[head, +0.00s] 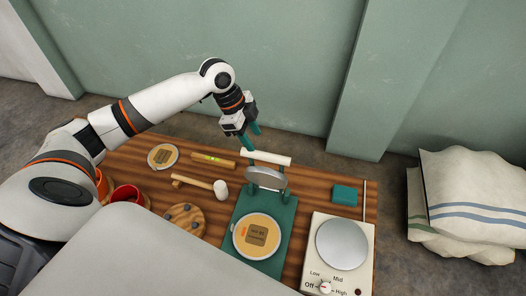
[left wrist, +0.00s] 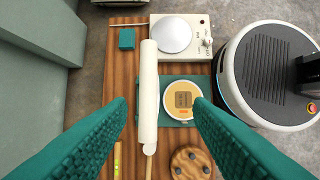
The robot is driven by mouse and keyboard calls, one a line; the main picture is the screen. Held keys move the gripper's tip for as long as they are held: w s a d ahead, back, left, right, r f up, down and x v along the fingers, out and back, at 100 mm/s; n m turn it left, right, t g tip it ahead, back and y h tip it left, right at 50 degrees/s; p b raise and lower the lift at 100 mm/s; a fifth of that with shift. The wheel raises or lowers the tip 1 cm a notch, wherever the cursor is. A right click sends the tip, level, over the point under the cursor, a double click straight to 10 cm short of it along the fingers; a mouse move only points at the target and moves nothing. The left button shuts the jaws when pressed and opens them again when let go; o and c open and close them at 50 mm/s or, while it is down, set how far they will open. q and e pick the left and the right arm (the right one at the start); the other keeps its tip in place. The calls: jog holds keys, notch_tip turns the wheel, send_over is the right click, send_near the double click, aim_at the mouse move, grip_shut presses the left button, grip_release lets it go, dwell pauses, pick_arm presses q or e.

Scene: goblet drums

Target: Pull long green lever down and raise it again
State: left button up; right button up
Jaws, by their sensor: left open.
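A green press (head: 275,215) stands on the wooden table, with a round tan disc bearing a brown square label (head: 257,236) on its base. A grey round plate (head: 267,178) is tilted up behind the disc. A white bar (head: 267,158) lies across the top at the back; it also shows in the left wrist view (left wrist: 148,95). A long green lever cannot be clearly made out apart from the green frame. My left gripper (head: 253,137) is open, its teal fingers pointing down just behind and above the white bar. In the left wrist view, the bar appears between the spread fingers.
A hotplate with a knob (head: 340,245) stands right of the press, with a teal block (head: 345,195) behind it. A mallet (head: 205,185), a level (head: 213,160) and a wooden disc (head: 185,219) lie left. Folded cloths (head: 468,200) are at far right; a wall stands behind.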

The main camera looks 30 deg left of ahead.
aim_at(264, 153)
pick_arm(q)
jog(key=shift+w+a+f+b, duration=0.35)
jog(key=shift+w+a+b, duration=0.2)
jog(key=shift+w, duration=0.15)
jog(key=b+x, duration=0.1)
jog(key=x, duration=0.4)
jog(key=shift+w+d+f+b, duration=0.1)
jog(key=shift+d+f+b, duration=0.05)
jog(key=shift+b, duration=0.15)
jog(key=x, duration=0.3)
jog(key=shift+b, duration=0.35)
jog(key=shift+w+d+f, duration=0.1)
jog(key=shift+d+f, duration=0.1)
pick_arm(e)
jog(key=shift+w+a+r+t+y, duration=0.1)
jog(key=shift+w+a+t, duration=0.1)
jog(key=shift+w+t, duration=0.35)
jog(key=shift+w+a+r+t+y, duration=0.1)
jog(key=shift+w+a+t, duration=0.1)
jog(key=shift+w+t, duration=0.4)
jog(key=shift+w+a+t+y, duration=0.1)
jog(key=shift+w+a+t, duration=0.15)
jog(key=shift+w, duration=0.55)
pick_arm(q)
grip_shut()
